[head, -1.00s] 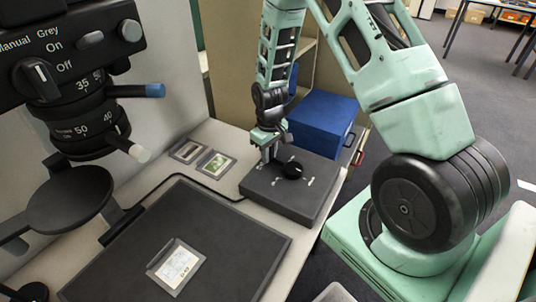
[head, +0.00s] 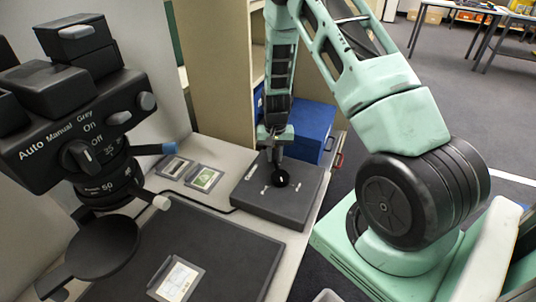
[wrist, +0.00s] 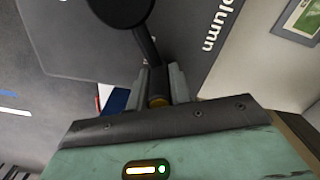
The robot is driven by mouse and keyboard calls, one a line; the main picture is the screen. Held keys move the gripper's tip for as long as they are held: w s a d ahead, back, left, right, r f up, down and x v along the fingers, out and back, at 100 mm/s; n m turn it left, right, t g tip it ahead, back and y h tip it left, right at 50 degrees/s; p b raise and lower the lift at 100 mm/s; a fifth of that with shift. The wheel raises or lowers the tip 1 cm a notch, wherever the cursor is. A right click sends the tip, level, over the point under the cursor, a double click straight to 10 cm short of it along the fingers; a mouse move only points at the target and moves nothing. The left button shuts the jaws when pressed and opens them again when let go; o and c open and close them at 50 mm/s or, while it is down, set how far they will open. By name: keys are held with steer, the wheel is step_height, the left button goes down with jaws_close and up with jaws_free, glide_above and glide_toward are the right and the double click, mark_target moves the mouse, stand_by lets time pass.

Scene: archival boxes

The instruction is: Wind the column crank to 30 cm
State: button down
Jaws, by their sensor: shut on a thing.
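The crank is a black round hub with a thin arm (wrist: 147,48), on a dark grey box (wrist: 85,35) lettered "olumn" in the wrist view. In the head view its hub (head: 281,179) shows on top of the flat box (head: 265,205). My gripper (wrist: 160,86) is shut on the end of the crank arm; a brass-coloured part shows between the fingers. In the head view my gripper (head: 276,150) points down on the hub's far side. The copy-stand camera head (head: 75,140) hangs at the left over the mat. No height readout is legible.
A dark mat (head: 225,250) with a mounted card (head: 178,280) fills the front of the table. Two framed slides (head: 204,178) lie left of the box. A blue case (head: 312,130) stands behind it. A dark cable runs along the table.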

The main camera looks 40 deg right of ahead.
steer(key=s+d+m, duration=0.1)
steer(key=m, duration=0.1)
steer(key=s+d+m, duration=0.1)
steer(key=shift+d+m+p, duration=0.2)
steer(key=shift+m+p, duration=0.15)
steer(key=shift+m, duration=0.05)
steer(key=s+m, duration=0.1)
steer(key=d+m, duration=0.1)
steer(key=shift+s+m, duration=0.35)
steer(key=shift+m, duration=0.05)
steer(key=s+m, duration=0.2)
steer(key=m, duration=0.1)
steer(key=shift+s+d+p, duration=0.25)
steer(key=shift+d+p, duration=0.1)
steer(key=shift+s+m, duration=1.05)
steer(key=shift+m, duration=0.55)
steer(key=c, duration=1.3)
jaws_free()
steer(key=shift+o, duration=0.2)
step_height(320, 180, up, 17)
steer(key=p, duration=0.3)
steer(key=shift+r, duration=0.2)
